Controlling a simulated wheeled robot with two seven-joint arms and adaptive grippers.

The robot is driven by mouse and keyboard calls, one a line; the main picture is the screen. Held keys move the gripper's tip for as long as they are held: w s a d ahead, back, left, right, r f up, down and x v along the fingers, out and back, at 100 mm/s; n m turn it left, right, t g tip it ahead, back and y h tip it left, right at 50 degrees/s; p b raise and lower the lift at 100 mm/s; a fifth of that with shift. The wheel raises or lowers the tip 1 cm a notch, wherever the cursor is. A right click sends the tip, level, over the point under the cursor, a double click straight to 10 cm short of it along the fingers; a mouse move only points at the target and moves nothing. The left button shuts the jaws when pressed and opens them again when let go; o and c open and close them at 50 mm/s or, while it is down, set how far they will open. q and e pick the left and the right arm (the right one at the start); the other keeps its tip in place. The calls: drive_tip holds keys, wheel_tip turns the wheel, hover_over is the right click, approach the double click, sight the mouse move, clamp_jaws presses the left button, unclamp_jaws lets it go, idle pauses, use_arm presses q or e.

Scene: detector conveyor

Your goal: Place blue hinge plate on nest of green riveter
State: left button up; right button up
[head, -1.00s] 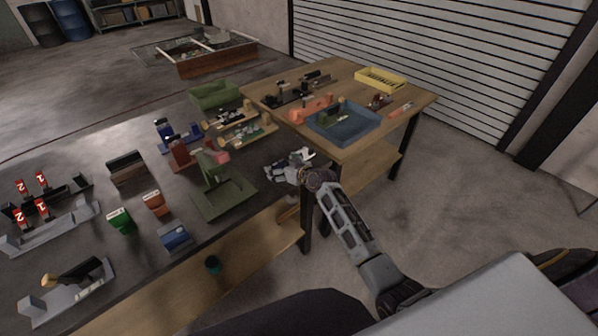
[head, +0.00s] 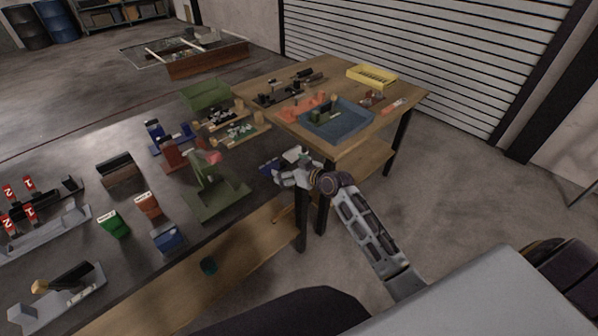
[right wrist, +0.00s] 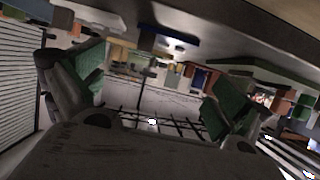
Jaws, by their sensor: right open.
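The green riveter (head: 207,181) stands near the front edge of the dark table, with a flat green base and a pinkish-red part at its top. Its nest is too small to make out. A small blue piece (head: 268,166), which looks like the blue hinge plate, lies at the table's right end. A blue piece (right wrist: 168,36) also shows ahead of the fingers in the right wrist view. My right gripper (head: 280,177) is beside the blue piece, open and empty; its green-padded fingers (right wrist: 152,95) are spread apart. My left gripper is not in view.
Red (head: 180,153) and blue (head: 157,137) riveters stand behind the green one. A green bin (head: 207,93) is at the back. The wooden table (head: 262,88) to the right carries a blue tray (head: 350,135) and a yellow tray (head: 372,72). Small green and orange boxes stand left.

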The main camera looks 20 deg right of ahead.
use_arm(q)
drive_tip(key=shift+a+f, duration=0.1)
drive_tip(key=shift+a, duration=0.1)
use_arm(e)
drive_tip(key=v, duration=0.5)
drive_tip(key=shift+s, duration=0.15)
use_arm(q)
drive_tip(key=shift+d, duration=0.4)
